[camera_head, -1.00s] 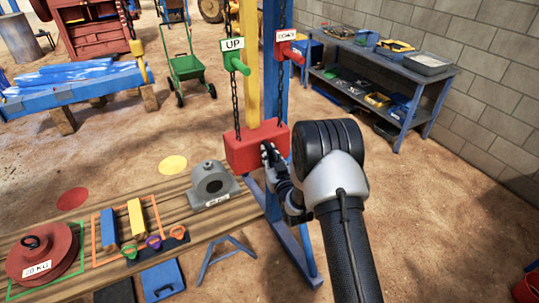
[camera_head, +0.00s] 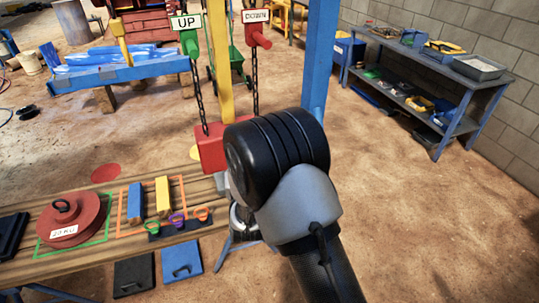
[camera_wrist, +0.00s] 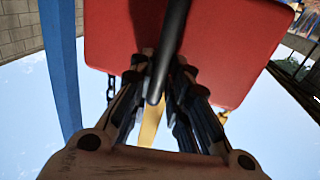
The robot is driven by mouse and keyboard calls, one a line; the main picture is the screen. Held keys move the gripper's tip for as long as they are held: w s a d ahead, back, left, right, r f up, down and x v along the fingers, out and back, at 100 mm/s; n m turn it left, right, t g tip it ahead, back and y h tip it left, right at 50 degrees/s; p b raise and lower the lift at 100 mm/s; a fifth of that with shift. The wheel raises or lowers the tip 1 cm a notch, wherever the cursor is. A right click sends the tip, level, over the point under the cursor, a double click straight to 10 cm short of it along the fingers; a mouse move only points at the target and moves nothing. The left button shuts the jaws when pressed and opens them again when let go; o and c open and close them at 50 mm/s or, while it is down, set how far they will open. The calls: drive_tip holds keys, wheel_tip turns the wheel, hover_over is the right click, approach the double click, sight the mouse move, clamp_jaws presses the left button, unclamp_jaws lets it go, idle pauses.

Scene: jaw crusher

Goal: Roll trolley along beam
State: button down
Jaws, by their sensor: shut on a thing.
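A red block (camera_head: 210,149) hangs just left of my arm in the head view, with chains marked UP (camera_head: 187,22) and DOWN (camera_head: 256,16) above it. In the wrist view the red block (camera_wrist: 110,30) fills the top. My gripper (camera_wrist: 160,65) is shut on a dark bar (camera_wrist: 172,40) that runs in front of the block's red face. In the head view my arm hides the gripper's fingers and part of the block. The beam is not clearly seen in either view. A yellow post (camera_head: 220,70) stands behind the block.
A blue post (camera_head: 318,60) rises right of the block. A wooden table (camera_head: 110,254) at lower left carries a red 20 KG weight (camera_head: 75,220) and several coloured blocks and rings. A blue shelf (camera_head: 430,90) stands by the wall. Sandy floor at right is clear.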

drive_tip(key=s+a, duration=0.1)
drive_tip(key=a, duration=0.2)
drive_tip(key=s+a+b, duration=0.1)
drive_tip(key=a, duration=0.2)
drive_tip(key=s+a+b, duration=0.1)
drive_tip(key=a, duration=0.2)
drive_tip(key=shift+a, duration=0.3)
drive_tip(key=c, duration=1.6)
unclamp_jaws()
drive_tip(key=shift+c, duration=0.2)
drive_tip(key=s+d, duration=0.1)
drive_tip(key=s, duration=1.1)
drive_tip(key=shift+d, duration=0.15)
